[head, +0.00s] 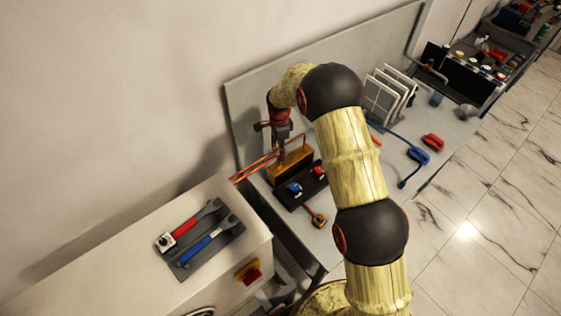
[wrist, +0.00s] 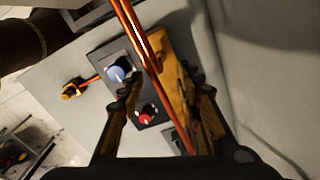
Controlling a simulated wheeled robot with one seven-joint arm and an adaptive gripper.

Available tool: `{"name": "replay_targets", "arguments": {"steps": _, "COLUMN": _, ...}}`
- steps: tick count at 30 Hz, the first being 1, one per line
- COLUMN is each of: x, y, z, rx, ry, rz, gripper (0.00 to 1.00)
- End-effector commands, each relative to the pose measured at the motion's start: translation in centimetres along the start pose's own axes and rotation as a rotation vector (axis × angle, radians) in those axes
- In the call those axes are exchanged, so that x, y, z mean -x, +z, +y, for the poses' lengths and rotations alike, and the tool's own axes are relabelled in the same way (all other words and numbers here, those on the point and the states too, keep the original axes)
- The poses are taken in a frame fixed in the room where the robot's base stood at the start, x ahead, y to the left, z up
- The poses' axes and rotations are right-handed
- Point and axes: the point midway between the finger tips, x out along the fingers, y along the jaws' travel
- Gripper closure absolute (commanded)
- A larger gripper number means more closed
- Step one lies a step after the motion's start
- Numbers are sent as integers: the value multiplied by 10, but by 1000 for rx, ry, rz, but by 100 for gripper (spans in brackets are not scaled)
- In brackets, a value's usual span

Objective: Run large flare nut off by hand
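The large flare nut cannot be picked out in either view. A brass-coloured block (head: 291,163) stands on the grey bench with a black panel in front of it, bearing a blue knob (head: 295,188) and a red knob (head: 319,170). Copper pipes (head: 254,167) run from the block to the left. My gripper (head: 281,154) points down at the block in the head view. In the wrist view my gripper (wrist: 165,88) has its fingers apart, with the copper pipes (wrist: 140,42) and part of the brass block (wrist: 180,75) showing between them. Whether a finger touches anything is unclear.
A red-handled wrench (head: 188,228) and a blue-handled wrench (head: 208,242) lie on a dark mat on the left cabinet. A yellow fitting (head: 318,220) lies at the front. Blue and red tools (head: 418,156) and a white rack (head: 385,95) are at the right.

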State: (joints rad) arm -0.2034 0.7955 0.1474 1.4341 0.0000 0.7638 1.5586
Motion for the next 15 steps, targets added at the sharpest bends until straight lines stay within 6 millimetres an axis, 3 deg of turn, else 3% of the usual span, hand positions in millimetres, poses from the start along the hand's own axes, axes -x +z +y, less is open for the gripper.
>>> {"name": "replay_targets", "arguments": {"steps": 15, "x": -66, "y": 0, "z": 1, "rx": -4, "ry": 2, "rz": 0, "gripper": 65}}
